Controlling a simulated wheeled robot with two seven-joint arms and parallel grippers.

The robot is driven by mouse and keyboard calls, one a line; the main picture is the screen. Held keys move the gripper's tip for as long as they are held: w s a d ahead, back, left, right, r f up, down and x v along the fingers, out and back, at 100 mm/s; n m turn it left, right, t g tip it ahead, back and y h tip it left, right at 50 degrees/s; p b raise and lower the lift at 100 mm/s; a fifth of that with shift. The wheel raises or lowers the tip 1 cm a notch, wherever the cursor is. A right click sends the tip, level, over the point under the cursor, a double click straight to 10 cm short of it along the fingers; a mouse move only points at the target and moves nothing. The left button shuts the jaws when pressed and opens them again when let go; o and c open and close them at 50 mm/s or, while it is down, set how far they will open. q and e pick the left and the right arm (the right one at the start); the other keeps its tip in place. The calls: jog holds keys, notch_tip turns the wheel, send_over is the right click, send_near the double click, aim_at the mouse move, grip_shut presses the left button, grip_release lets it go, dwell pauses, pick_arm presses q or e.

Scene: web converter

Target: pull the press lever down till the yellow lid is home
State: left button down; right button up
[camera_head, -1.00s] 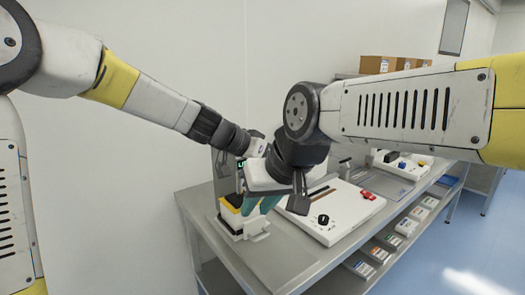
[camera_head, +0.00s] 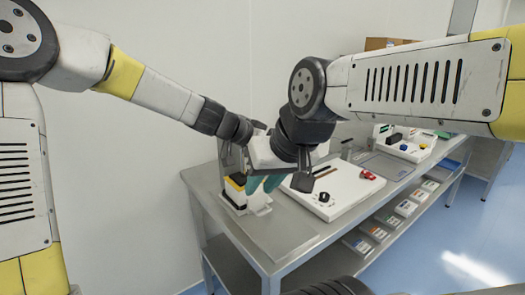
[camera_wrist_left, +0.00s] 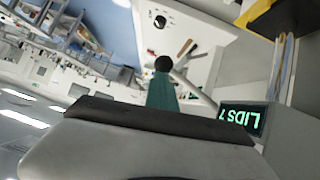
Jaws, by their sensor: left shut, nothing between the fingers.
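The press (camera_head: 238,203) stands at the near left of the bench, with a yellow lid band (camera_head: 236,185) at its side. A yellow part (camera_wrist_left: 262,15) shows at top right. The lid's seating is not visible.
A green-lit display (camera_wrist_left: 243,117) reads "LIDS 7". A white board (camera_head: 340,192) with a black dial (camera_head: 324,197) and red piece (camera_head: 367,175) lies right of the press. Small boxes line the lower shelf. The wall is close behind; bare bench (camera_head: 265,232) lies in front.

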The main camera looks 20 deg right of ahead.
pick_arm(q)
jog(key=shift+a+f, duration=0.2)
jog(key=shift+f, duration=0.5)
jog(key=shift+a+f, duration=0.2)
jog(key=shift+f, duration=0.45)
jog(key=s+a+r, duration=0.2)
jog(key=a+r, duration=0.5)
jog(key=r, duration=0.5)
jog(key=shift+s+a+r, duration=0.2)
jog(key=shift+s+a, duration=0.05)
jog(key=shift+a, duration=0.1)
pick_arm(e)
jog(key=shift+a+f, duration=0.1)
jog(key=shift+a, duration=0.25)
pick_arm(q)
jog(key=s+a+f+n+t+y, duration=0.1)
jog(key=s+a+f+n+y, duration=0.1)
jog(key=a, duration=0.8)
jog(key=s+a+f+n+t+y, duration=0.1)
jog(key=s+a+n+y, duration=0.3)
jog(key=s+a, duration=0.5)
jog(key=s+a+f+n+t+y, duration=0.1)
jog(key=s+a+f+n+y, duration=0.2)
jog(key=a, duration=0.9)
jog(key=s+f+n, duration=0.1)
jog(key=s+n, duration=0.1)
jog(key=n, duration=0.1)
jog(key=shift+s+a+n+t, duration=0.25)
jog(key=shift+a+n+t, duration=0.05)
jog(key=shift+a+n, duration=0.1)
